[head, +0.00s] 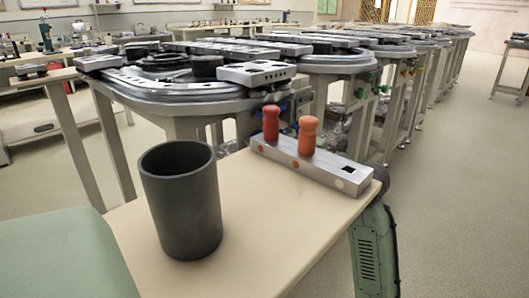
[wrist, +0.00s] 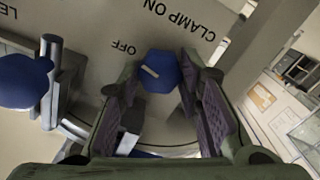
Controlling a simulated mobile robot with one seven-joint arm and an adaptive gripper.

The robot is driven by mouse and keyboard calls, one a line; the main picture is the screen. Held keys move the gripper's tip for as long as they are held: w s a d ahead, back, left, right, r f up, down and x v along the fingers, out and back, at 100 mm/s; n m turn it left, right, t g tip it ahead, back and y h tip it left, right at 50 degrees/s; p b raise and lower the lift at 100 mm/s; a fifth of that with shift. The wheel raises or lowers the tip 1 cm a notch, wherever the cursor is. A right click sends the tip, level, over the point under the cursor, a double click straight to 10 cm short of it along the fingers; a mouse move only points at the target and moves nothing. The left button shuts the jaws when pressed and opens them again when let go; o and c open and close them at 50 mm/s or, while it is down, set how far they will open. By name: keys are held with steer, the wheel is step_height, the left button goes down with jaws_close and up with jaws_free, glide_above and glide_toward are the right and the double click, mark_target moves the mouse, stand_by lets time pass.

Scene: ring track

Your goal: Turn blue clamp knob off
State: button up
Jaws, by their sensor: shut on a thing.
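The blue clamp knob (wrist: 162,73) is in the upper middle of the wrist view, on a grey panel (wrist: 85,70). A short white mark on its face slants from upper left to lower right. The upside-down "OFF" label (wrist: 124,47) is just up and left of the knob, and "CLAMP ON" (wrist: 181,20) is above and to the right. My gripper (wrist: 158,85) is shut on the knob, with one finger on each side of it. My gripper does not show in the head view, and I cannot pick out the clamp knob there.
A second blue knob (wrist: 25,82) and metal posts (wrist: 48,85) stand left of my gripper. In the head view, a dark grey cup (head: 181,205) and a metal block (head: 325,170) with two orange-red pegs are on a beige surface (head: 270,225). Ring-track tables stand behind.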

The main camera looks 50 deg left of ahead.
steer(key=shift+n+b, duration=0.85)
steer(key=shift+n, duration=0.35)
steer(key=o, duration=1.1)
steer(key=shift+o, duration=0.2)
steer(key=w+d, duration=0.1)
steer(key=d, duration=1.1)
steer(key=shift+w, duration=0.15)
